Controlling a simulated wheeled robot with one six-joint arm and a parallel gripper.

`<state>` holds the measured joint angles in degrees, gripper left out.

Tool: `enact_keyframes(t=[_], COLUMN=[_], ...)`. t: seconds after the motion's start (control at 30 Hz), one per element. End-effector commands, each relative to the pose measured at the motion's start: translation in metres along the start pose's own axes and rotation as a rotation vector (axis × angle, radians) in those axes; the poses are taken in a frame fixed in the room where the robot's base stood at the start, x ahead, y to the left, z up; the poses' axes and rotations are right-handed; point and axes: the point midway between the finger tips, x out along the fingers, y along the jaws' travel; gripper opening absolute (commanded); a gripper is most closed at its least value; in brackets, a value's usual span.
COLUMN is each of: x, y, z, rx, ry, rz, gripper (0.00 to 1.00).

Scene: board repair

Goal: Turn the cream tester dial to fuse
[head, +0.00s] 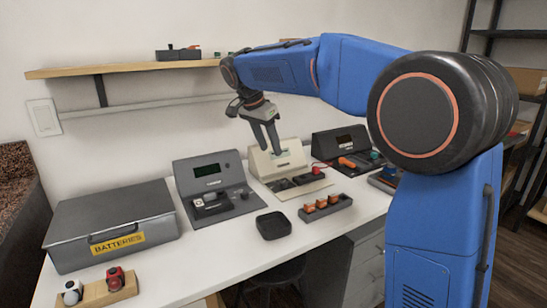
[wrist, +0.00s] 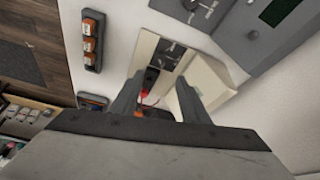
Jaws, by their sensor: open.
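The cream tester (head: 262,166) stands on the bench between a grey tester and a dark tester. Its sloped housing also shows in the wrist view (wrist: 208,82), with its flat base panel (wrist: 143,50) beside it. My gripper (head: 271,151) hangs over the housing with its fingers pointing down, open and empty. In the wrist view the two fingers of my gripper (wrist: 157,92) stand apart, with part of the tester, a dark part and a red part between them. I cannot make out the dial or its setting in either view.
The grey tester (head: 208,172) is close on the left and the dark tester (head: 335,141) on the right. A rack with orange parts (head: 325,211) and an empty black tray (head: 273,226) lie in front. A grey battery case (head: 110,216) fills the left. A shelf (head: 130,68) runs behind.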

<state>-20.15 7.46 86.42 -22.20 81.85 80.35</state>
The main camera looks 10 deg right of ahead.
Motion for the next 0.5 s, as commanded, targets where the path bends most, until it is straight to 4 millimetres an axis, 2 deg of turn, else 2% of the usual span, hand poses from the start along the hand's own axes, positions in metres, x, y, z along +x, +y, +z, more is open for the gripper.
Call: enact_keyframes(t=[0.2,0.5], x=[-0.018,-0.020], y=[0.000,0.000], z=[0.000,0.000], rx=[0.000,0.000], ry=[0.000,0.000], rz=[-0.001,0.000], gripper=[0.41,0.41])
